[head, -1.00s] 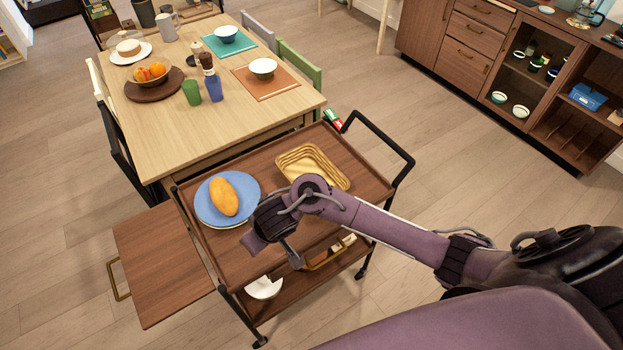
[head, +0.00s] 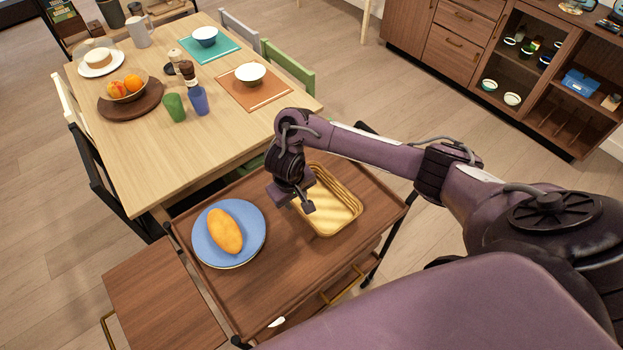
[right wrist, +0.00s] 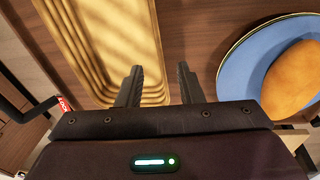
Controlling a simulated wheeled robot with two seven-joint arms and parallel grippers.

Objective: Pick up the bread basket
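The bread basket (head: 338,205) is a shallow, golden, rectangular basket on the brown top of the serving cart. It looks empty, and my right gripper hides part of its left side in the head view. In the right wrist view the basket (right wrist: 112,45) fills the upper left, with its short end near the fingers. My right gripper (head: 292,205) is above the basket's left edge. Its two fingers (right wrist: 160,85) are apart with nothing between them; one overlaps the basket's end and the other is over bare wood. My left gripper is not in view.
A blue plate (head: 255,250) with a yellow-orange loaf (head: 225,231) on it is on the cart (head: 275,295), left of the basket. The dining table (head: 150,165) stands behind the cart, with cups, bowls and placemats on it. A black handle is at the cart's right end.

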